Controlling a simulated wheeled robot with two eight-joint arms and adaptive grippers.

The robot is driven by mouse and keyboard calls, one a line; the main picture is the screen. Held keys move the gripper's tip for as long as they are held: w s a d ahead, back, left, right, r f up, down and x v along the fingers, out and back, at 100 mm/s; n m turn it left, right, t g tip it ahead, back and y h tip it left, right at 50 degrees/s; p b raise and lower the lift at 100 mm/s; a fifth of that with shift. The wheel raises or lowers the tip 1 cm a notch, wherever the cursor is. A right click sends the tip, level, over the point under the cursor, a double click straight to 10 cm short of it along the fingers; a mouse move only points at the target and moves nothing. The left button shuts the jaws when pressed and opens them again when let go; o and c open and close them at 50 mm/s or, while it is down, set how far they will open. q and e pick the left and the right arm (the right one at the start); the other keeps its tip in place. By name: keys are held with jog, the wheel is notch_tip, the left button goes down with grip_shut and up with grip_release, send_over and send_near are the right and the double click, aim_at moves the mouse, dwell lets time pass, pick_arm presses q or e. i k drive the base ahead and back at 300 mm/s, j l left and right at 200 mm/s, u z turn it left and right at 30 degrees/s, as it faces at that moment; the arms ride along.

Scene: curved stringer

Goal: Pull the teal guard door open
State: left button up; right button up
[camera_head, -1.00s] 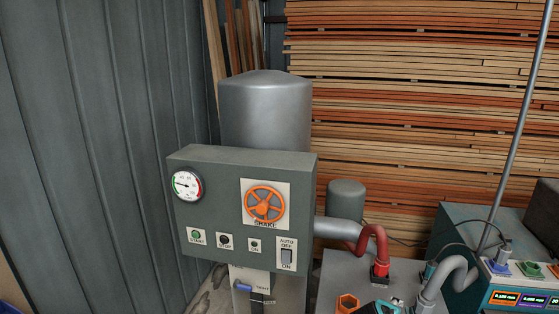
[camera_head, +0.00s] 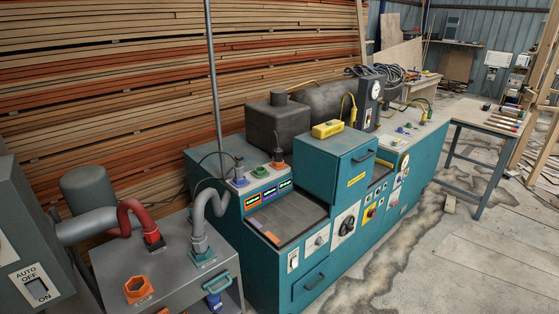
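A long teal machine (camera_head: 270,272) runs from the centre toward the back right. A raised teal box (camera_head: 325,168) stands on it, with a dark handle (camera_head: 364,156) near the top of its front face and a small yellow label. This front looks closed. A lower teal panel (camera_head: 308,291) with a dark bar handle (camera_head: 315,281) is in the machine's front and also looks closed. I cannot tell for sure which one is the guard door. Neither of my grippers is in view.
A grey cabinet (camera_head: 165,262) with red and grey hoses stands at front left, beside a control box (camera_head: 30,270). Stacked boards (camera_head: 100,70) line the back. A table (camera_head: 490,118) stands at right. The concrete floor (camera_head: 450,260) before the machine is mostly clear.

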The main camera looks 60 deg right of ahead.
aim_at(355, 169)
jog(key=z, duration=2.5)
